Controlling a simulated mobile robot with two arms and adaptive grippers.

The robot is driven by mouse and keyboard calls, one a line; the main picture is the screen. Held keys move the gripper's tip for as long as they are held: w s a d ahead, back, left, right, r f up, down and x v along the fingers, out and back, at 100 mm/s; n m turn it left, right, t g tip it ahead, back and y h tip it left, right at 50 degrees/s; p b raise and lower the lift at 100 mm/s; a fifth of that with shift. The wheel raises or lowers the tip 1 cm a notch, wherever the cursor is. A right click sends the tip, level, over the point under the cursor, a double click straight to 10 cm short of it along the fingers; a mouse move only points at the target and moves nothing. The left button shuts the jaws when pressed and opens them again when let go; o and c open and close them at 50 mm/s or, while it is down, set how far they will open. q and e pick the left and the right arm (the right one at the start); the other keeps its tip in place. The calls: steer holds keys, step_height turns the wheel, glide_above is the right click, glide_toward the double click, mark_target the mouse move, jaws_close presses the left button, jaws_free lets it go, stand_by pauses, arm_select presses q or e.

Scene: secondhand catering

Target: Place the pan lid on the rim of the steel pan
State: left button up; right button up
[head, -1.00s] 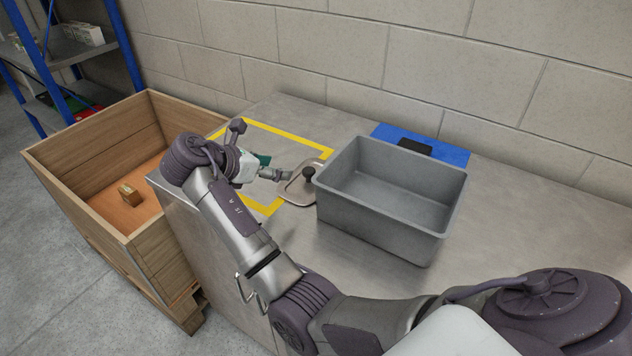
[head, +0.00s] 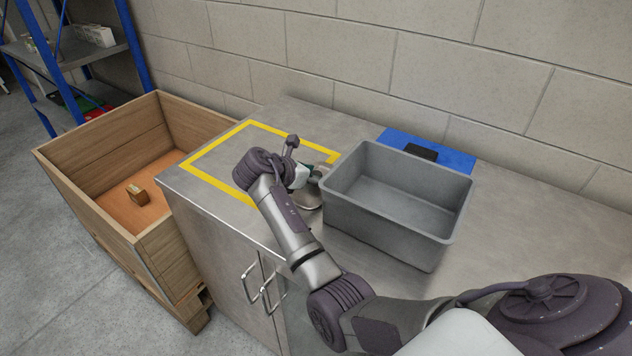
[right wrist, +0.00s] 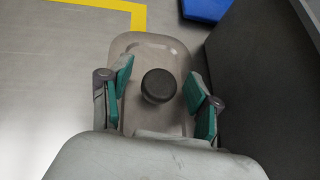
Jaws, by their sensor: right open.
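The pan lid (head: 308,201) lies on the steel worktop beside the left wall of a grey bin, partly hidden by my right gripper (head: 314,174). In the right wrist view the lid (right wrist: 150,52) is a brownish-grey rounded rectangle with a round black knob (right wrist: 158,86). My right gripper (right wrist: 161,76) is open above the lid, with its teal finger pads on either side of the knob and apart from it. I cannot make out a steel pan in these views. My left gripper is not in view.
The grey bin (head: 345,212) stands close to the right of the lid. A yellow tape outline (head: 210,179) marks mostly clear worktop to the left. A blue mat (head: 456,160) with a black item lies behind the bin. A wooden crate (head: 75,146) stands left of the worktop.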

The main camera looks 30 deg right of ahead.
steer(key=shift+c, duration=0.9)
jaws_close()
steer(key=shift+r, duration=0.1)
